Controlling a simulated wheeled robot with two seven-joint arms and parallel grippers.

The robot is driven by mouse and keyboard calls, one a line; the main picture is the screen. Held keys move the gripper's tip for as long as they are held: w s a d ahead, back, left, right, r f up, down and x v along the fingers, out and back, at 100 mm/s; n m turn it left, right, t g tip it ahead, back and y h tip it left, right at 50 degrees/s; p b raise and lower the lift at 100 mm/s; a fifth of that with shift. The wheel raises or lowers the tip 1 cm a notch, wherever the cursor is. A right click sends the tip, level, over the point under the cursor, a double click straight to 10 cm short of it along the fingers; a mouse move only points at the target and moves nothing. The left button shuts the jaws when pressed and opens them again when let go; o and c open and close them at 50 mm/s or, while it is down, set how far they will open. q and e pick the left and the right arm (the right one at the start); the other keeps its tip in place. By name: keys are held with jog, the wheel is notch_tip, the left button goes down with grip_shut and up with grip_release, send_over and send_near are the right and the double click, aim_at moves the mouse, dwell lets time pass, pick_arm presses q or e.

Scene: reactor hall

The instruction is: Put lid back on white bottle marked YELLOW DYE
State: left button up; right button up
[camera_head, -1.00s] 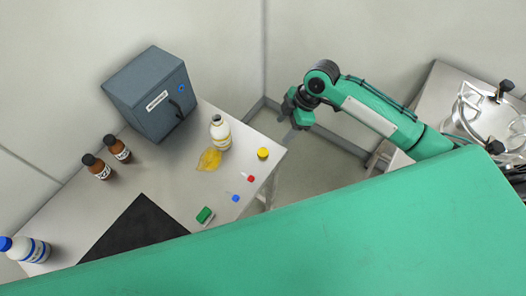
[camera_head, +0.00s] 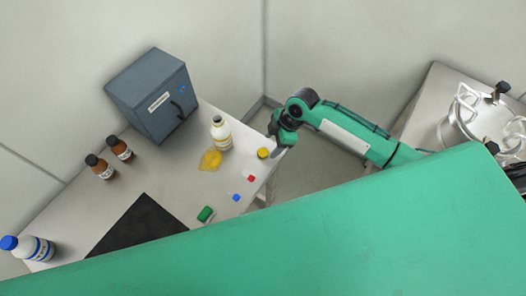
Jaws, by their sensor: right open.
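The white bottle (camera_head: 221,135) with yellow bands stands upright on the table, its dark neck uncapped. Its print is too small to read. The yellow lid (camera_head: 263,153) lies to the right of the bottle, near the table's right edge. My right gripper (camera_head: 277,146) is open and empty, its fingers pointing down just right of the lid and very close to it in the picture. I cannot tell whether they touch. My left gripper is not in view.
A yellow puddle (camera_head: 210,160) lies beside the bottle. A grey cabinet (camera_head: 150,93), two brown bottles (camera_head: 110,160), a blue-capped bottle (camera_head: 28,247), a black mat (camera_head: 135,228) and small red (camera_head: 251,178), blue (camera_head: 236,198) and green (camera_head: 205,214) items share the table (camera_head: 75,205).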

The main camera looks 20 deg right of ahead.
aim_at(263, 152)
jog(key=shift+w+a+f+p, duration=0.1)
jog(key=shift+a+f+p, duration=0.3)
jog(key=shift+p, duration=0.1)
jog(key=p+x, duration=0.1)
jog(key=x, duration=0.2)
jog(key=shift+w, duration=0.15)
jog(key=shift+a+f, duration=0.15)
jog(key=shift+f, duration=0.4)
jog(key=c, duration=1)
